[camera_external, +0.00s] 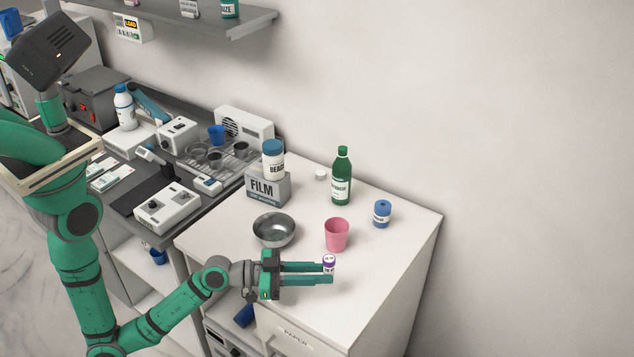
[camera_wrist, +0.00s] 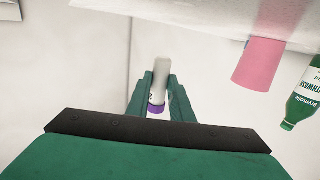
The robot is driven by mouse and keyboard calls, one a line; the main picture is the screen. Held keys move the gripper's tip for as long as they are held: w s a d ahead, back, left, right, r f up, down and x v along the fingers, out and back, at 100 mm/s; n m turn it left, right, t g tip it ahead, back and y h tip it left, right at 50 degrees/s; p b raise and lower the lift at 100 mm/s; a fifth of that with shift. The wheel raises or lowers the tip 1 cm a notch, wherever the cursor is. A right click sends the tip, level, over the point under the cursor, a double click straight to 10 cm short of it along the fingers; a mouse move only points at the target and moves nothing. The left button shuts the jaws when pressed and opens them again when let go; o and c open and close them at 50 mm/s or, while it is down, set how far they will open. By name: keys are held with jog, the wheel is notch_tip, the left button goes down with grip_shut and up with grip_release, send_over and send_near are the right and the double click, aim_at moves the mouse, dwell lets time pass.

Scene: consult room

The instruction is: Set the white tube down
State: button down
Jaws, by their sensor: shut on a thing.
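The white tube (camera_external: 329,266) has a purple cap and dark print on its side. My gripper (camera_external: 328,271) is shut on it, with its two green fingers on either side of the tube. In the external view the tube appears just above the front part of the white counter (camera_external: 243,286); I cannot tell whether its base touches the top. In the wrist view the tube (camera_wrist: 159,84) lies between the fingertips, with the purple cap towards the palm side of the picture.
A pink cup (camera_external: 337,235) stands just behind the tube, with a steel bowl (camera_external: 274,231) to its left. The counter's right front is clear.

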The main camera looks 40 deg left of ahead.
aim_at(319, 296)
jog(key=shift+f, duration=2.5)
jog(key=shift+f, duration=0.1)
jog(key=c, duration=1.6)
grip_release()
jog(key=shift+o, duration=0.2)
jog(key=shift+s+a, duration=0.1)
jog(key=v, duration=1.1)
jog(key=shift+s+a, duration=0.2)
jog(key=shift+a, duration=0.1)
